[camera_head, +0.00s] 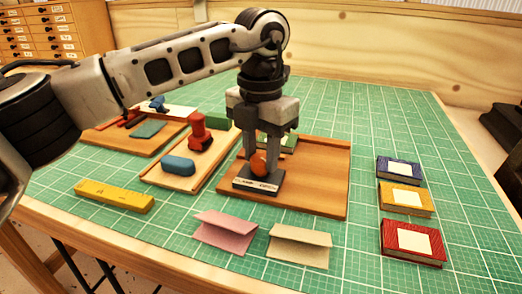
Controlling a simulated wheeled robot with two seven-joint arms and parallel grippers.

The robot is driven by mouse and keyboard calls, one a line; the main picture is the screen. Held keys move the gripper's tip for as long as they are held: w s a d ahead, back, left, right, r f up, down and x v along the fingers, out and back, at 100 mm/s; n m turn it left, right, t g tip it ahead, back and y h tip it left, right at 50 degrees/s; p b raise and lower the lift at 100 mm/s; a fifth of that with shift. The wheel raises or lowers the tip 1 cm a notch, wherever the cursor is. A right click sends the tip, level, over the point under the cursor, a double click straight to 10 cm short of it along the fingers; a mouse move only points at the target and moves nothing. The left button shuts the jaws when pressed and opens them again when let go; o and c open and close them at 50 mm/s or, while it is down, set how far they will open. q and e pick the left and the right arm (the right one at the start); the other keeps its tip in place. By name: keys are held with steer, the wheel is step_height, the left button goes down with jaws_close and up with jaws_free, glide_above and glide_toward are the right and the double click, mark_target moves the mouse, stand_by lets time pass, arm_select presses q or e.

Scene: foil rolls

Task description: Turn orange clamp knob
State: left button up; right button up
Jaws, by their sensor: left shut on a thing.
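The orange clamp knob (258,163) shows in the head view as a rounded orange piece above a dark clamp base (256,181) with a pale front label. The base sits on a brown wooden board (320,178). My left gripper (262,165) reaches straight down over it, with its fingers shut on the knob. The fingers hide part of the knob. My right gripper is not in view.
A tray with a red stamp (201,132) and a blue rounded block (178,165) lies left of the board. A yellow bar (114,196), folded pink card (225,232) and cream card (299,245) lie in front. Blue (398,169), yellow (406,198) and red (413,242) books lie right.

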mark_target(261, 158)
arm_select(q)
steer(key=shift+r, duration=0.1)
steer(key=o, duration=1)
step_height(261, 158, up, 16)
steer(key=p, duration=0.1)
steer(key=shift+p, duration=0.3)
